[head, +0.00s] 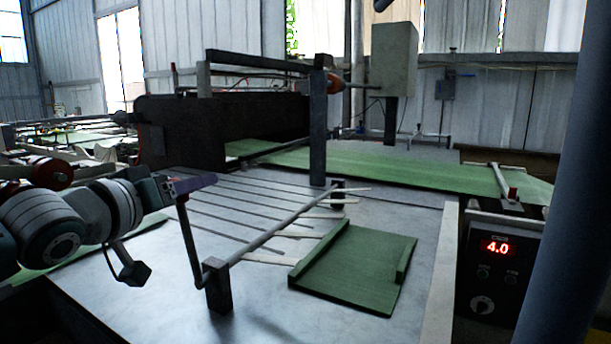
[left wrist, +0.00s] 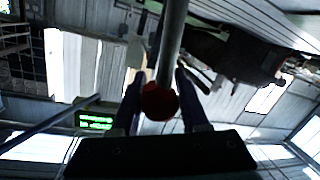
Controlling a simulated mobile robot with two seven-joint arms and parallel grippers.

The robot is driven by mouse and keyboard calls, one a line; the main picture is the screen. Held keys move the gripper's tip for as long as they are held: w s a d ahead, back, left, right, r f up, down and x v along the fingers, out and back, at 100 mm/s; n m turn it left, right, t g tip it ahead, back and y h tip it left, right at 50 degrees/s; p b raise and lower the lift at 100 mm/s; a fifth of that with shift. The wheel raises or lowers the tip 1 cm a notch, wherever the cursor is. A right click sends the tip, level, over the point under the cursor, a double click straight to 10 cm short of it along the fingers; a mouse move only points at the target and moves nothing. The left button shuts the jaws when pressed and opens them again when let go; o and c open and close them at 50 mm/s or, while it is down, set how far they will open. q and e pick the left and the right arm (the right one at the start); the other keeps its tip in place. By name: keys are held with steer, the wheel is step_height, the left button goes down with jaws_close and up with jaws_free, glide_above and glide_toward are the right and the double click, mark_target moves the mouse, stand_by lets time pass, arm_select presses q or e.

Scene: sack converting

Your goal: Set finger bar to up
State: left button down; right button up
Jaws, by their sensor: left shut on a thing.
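The finger bar (head: 283,223) is a thin grey rod running between two dark posts across the metal table. Several flat pale fingers (head: 322,215) stick out from it to the right, lying low, close to the table. A crank lever (head: 189,235) rises from the bar's near end, leaning slightly left. My left gripper (head: 200,183) is shut on the lever's top end. In the left wrist view, the lever's red knob (left wrist: 160,102) sits between the two fingers and its grey rod (left wrist: 174,45) runs away upward. My right gripper is not in view.
A folded green sack sheet (head: 360,268) lies on the table (head: 258,313) right of the fingers. A control box (head: 497,275) with a red 4.0 display stands at right, beside a thick blue-grey column (head: 570,200). A dark machine (head: 220,125) stands behind the slatted table.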

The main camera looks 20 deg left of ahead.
arm_select(q)
steer(key=shift+a+f, duration=0.2)
steer(key=shift+a, duration=0.1)
steer(key=shift+c, duration=2.2)
jaws_free()
steer(key=shift+r, duration=0.1)
steer(key=s+r, duration=0.1)
steer(key=s, duration=0.8)
steer(key=shift+s+d, duration=0.4)
steer(key=shift+d, duration=0.05)
